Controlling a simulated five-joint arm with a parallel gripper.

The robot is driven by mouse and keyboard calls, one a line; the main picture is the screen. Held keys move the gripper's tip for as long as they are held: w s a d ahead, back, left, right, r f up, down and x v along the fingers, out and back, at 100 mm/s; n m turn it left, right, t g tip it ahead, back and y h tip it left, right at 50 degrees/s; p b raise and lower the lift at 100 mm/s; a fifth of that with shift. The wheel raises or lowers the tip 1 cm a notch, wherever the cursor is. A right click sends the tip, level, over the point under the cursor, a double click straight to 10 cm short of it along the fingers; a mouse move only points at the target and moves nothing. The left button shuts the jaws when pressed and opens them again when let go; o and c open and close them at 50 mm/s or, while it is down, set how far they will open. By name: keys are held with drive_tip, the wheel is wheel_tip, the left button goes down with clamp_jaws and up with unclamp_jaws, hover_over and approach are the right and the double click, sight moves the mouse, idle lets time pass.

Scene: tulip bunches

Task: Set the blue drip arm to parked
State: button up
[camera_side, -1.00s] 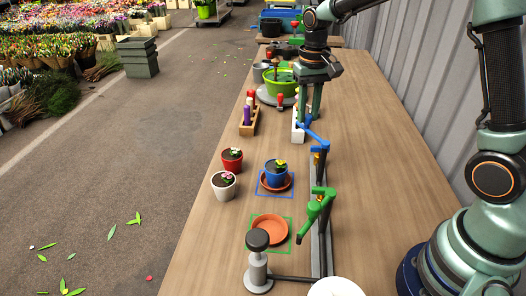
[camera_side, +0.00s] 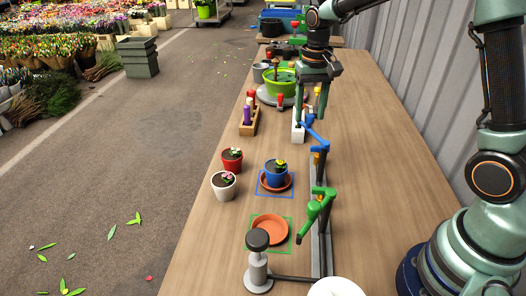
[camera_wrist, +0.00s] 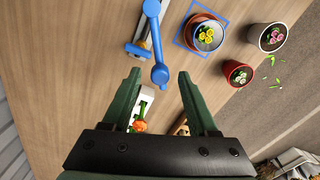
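The blue drip arm (camera_side: 314,134) is on the rail in the middle of the table. In the side view it runs away toward the back, not over the blue pot (camera_side: 276,172). In the wrist view the blue drip arm (camera_wrist: 155,40) reaches down from the top, its rounded end just ahead of the space between my fingertips. My gripper (camera_side: 311,116) is open and points down close to the arm's far end. It also shows in the wrist view (camera_wrist: 160,80), fingers wide apart with nothing held. I cannot tell whether a finger touches the blue arm.
The green drip arm (camera_side: 314,208) stands nearer on the rail, beside an empty saucer (camera_side: 270,229). The blue pot stands on a saucer in a blue square. Red (camera_side: 232,160) and white (camera_side: 223,186) pots stand left. A white block (camera_side: 298,126) is close beside my gripper.

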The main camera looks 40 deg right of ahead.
sight(310, 115)
drive_tip(key=shift+r, duration=0.1)
wheel_tip(310, 115, up, 12)
idle(0.5)
drive_tip(key=s+a+f+n+t, duration=0.2)
drive_tip(key=s, duration=0.5)
drive_tip(key=s+a+f+n+t, duration=0.1)
drive_tip(key=s+a+n+t, duration=0.1)
drive_tip(key=s, duration=0.5)
drive_tip(key=shift+s+f+n+t, duration=0.35)
drive_tip(key=shift+n+t, duration=0.25)
drive_tip(key=shift+t, duration=0.2)
drive_tip(key=shift+a, duration=0.1)
idle(0.5)
